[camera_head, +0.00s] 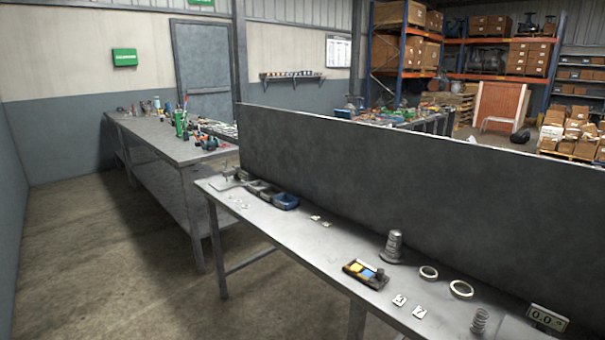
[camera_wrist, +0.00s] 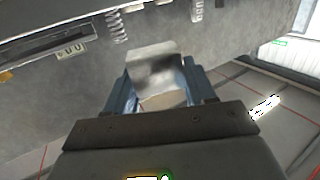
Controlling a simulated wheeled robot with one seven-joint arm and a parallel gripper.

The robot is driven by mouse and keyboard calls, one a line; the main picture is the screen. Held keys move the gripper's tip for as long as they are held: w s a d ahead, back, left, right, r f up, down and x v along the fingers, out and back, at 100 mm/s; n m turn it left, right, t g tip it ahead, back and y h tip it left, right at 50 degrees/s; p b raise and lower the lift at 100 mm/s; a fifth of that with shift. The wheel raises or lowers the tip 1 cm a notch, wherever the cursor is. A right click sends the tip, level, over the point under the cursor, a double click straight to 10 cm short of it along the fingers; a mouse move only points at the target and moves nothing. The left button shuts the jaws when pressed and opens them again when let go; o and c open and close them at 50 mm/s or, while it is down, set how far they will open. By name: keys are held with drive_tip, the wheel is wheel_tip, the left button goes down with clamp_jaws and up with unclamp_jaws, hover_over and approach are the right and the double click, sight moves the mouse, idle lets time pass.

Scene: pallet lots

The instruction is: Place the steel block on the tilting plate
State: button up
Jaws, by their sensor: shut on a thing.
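In the wrist view, my gripper (camera_wrist: 155,88) is shut on a grey, shiny block (camera_wrist: 153,60), the steel block. It sits between the two bluish fingers, its far end sticking out past them. Neither my gripper nor the block shows in the head view. I cannot make out the tilting plate for certain in either view. A small display reading 0.0 (camera_head: 547,318) stands at the right end of the near bench in the head view.
The near bench (camera_head: 290,232) has a dark upright panel (camera_head: 380,165) along its back. On it are a stepped metal piece (camera_head: 394,246), two rings (camera_head: 461,289), a coil spring (camera_head: 479,320) and a small tray (camera_head: 366,274). Bare bench top lies left of the tray.

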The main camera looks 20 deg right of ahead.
drive_tip(key=w+a+f+n+t+y, duration=0.2)
drive_tip(key=w+a+f+n+y, duration=0.1)
drive_tip(key=a, duration=0.5)
drive_tip(key=w+a+f+n+t+y, duration=0.2)
drive_tip(key=a+f+n+y, duration=0.3)
drive_tip(key=a+f+y, duration=0.3)
drive_tip(key=shift+w+a+f, duration=0.25)
drive_tip(key=shift+w+a, duration=0.3)
drive_tip(key=shift+w, duration=0.3)
